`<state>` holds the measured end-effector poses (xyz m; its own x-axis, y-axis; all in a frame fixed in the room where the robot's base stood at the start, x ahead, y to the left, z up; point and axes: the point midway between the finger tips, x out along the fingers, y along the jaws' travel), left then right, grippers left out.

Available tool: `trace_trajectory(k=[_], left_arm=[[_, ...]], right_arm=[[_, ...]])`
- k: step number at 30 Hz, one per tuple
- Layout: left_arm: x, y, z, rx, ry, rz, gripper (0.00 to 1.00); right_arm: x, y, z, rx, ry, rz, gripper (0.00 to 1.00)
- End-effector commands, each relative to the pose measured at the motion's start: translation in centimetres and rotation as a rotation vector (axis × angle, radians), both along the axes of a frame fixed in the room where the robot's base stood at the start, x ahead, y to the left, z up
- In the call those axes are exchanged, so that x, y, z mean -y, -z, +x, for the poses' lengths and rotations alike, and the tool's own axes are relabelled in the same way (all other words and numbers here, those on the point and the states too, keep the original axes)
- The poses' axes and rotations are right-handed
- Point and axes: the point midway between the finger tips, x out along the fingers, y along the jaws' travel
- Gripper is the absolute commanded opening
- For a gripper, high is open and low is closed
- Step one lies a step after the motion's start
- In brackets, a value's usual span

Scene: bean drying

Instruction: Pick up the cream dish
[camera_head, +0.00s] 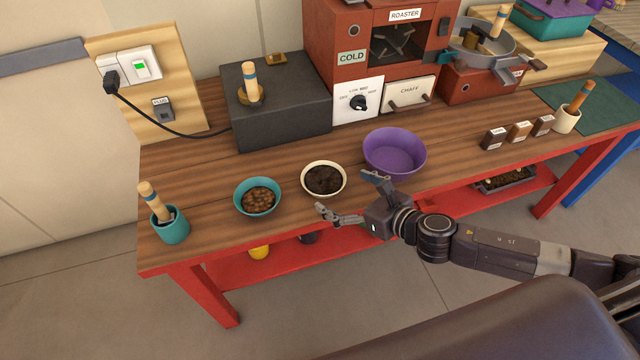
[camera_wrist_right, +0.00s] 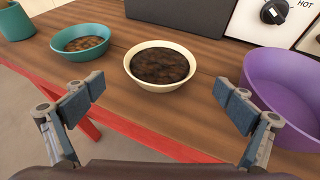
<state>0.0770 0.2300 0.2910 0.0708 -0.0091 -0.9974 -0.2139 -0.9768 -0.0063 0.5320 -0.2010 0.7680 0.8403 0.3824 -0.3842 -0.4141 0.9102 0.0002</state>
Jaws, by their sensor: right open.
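The cream dish (camera_head: 324,193) is a small round bowl with dark brown contents, upright on the wooden table between a teal bowl and a purple bowl. In the right wrist view the cream dish (camera_wrist_right: 134,75) lies ahead, centred between the fingers. My right gripper (camera_head: 348,197) is open and empty, at the table's front edge just in front of the dish and apart from it. Its two fingers show wide apart in the right wrist view (camera_wrist_right: 158,105). My left gripper is not in view.
The teal bowl (camera_head: 240,203) with brown beans stands left of the dish; the empty purple bowl (camera_head: 395,150) stands close on its right. A teal cup (camera_head: 173,230) is at the left end. A dark box (camera_head: 285,115) and the roaster (camera_head: 345,40) stand behind. Table (camera_head: 210,170) shows bare wood between.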

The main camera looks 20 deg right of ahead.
Motion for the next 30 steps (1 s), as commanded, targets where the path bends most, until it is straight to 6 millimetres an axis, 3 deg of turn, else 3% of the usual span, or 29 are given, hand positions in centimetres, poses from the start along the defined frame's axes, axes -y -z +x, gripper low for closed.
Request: trace_trajectory(k=[7,18,27,30], left_arm=[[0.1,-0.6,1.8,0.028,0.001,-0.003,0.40],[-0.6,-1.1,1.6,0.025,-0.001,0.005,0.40],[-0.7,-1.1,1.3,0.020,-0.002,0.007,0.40],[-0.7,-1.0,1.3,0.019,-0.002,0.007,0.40]], right_arm=[[-1.0,0.7,2.2,0.002,0.001,0.001,0.98],[-2.9,2.1,6.2,0.001,0.000,0.001,0.98],[-3.0,2.4,6.5,0.000,0.000,0.000,0.98],[-3.0,2.3,6.5,0.000,0.000,0.000,0.87]])
